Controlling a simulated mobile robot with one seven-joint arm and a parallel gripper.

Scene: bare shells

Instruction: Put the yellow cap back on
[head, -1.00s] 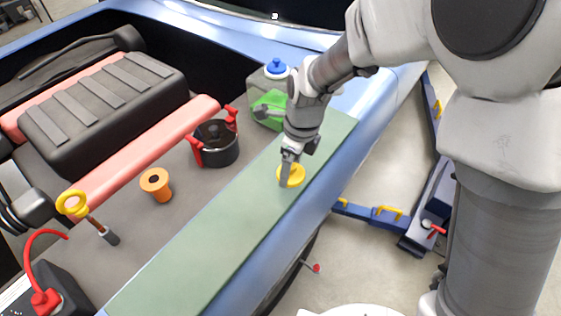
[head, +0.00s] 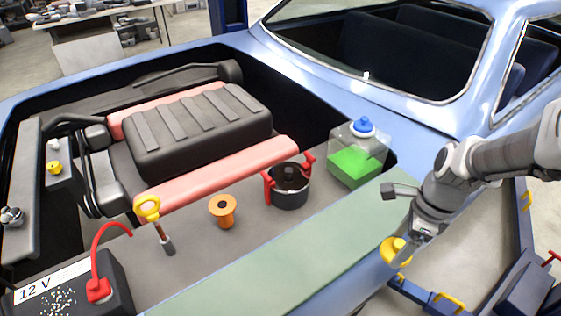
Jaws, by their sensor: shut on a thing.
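The yellow cap (head: 392,249) is a round yellow disc at the right in the head view. My gripper (head: 405,254) is shut on it and holds it tilted by the right edge of the green mat (head: 270,262). The fingers partly hide the cap. An orange neck (head: 222,212) with a dark open top stands upright in the engine bay, well left of my gripper.
A black pot with red clamps (head: 290,190) and a clear tank with a blue cap (head: 358,155) stand between the neck and my arm. A yellow-ringed dipstick (head: 148,208) and a 12 V battery (head: 75,285) are at left. The mat is clear.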

